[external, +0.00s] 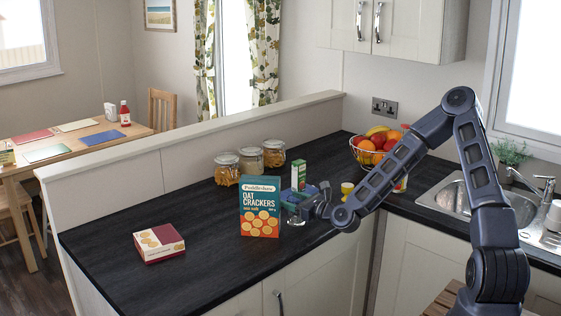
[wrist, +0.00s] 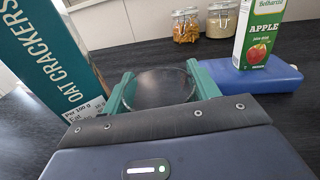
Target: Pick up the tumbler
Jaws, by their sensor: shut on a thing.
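The tumbler (wrist: 160,88) is clear glass, and its round rim shows between my gripper's two teal fingers in the wrist view. My gripper (wrist: 157,86) is shut on it, with one finger on each side. In the external view my gripper (external: 298,211) is low over the dark counter, just right of the oat crackers box (external: 261,207). There the tumbler (external: 295,220) is only a small, partly hidden patch of glass. Its base is hidden in the wrist view, so I cannot tell whether it touches the counter.
The oat crackers box also stands close on the left in the wrist view (wrist: 50,60). A blue case (wrist: 262,77) and an apple juice carton (wrist: 259,35) are close on the right. Several jars (external: 250,160) stand behind. Counter around the red-and-cream box (external: 159,243) is clear.

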